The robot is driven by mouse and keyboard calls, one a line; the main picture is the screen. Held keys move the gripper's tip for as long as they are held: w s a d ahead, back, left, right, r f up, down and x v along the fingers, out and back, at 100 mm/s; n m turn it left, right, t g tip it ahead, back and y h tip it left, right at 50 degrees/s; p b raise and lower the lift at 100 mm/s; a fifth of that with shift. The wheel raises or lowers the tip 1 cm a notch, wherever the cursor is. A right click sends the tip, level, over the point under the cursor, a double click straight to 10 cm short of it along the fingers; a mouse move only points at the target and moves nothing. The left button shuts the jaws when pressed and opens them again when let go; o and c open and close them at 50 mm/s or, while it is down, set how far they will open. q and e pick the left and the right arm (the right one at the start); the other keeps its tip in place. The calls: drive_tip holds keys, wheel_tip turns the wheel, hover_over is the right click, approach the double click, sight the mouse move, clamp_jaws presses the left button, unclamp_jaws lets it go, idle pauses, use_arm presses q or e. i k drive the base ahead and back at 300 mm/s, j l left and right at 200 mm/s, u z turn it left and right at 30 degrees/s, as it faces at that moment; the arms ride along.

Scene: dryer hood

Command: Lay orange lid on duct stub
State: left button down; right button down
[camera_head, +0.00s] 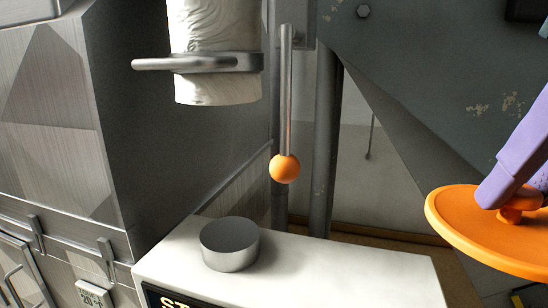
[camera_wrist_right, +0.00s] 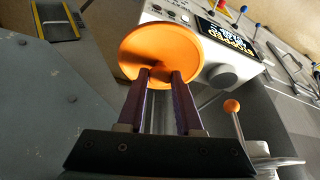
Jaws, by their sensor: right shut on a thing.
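The orange lid (camera_head: 478,238) is a round disc with a small knob on top, at the right edge of the head view. My right gripper (camera_head: 510,198), with purple fingers, is shut on that knob and holds the lid up in the air, slightly tilted. In the right wrist view the lid (camera_wrist_right: 160,50) spreads beyond the fingertips (camera_wrist_right: 160,76). The duct stub (camera_head: 230,246) is a short grey cylinder on top of a white box, well left of the lid and apart from it. The stub also shows in the wrist view (camera_wrist_right: 222,76). My left gripper is not in view.
The white box (camera_head: 345,270) has a lit display on its front. A rod with an orange ball (camera_head: 285,169) hangs behind the stub. A paper roll in a metal ring (camera_head: 218,62) is above it. A grey sloping panel (camera_head: 430,70) stands behind the lid.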

sight(229, 232)
drive_tip(key=l+u, duration=0.1)
drive_tip(key=l, duration=0.3)
drive_tip(key=k+l+u, duration=0.15)
drive_tip(key=l, duration=0.3)
drive_tip(key=l+u, duration=0.1)
drive_tip(key=l, duration=0.3)
drive_tip(key=k+l+u, duration=0.15)
drive_tip(key=l, duration=0.25)
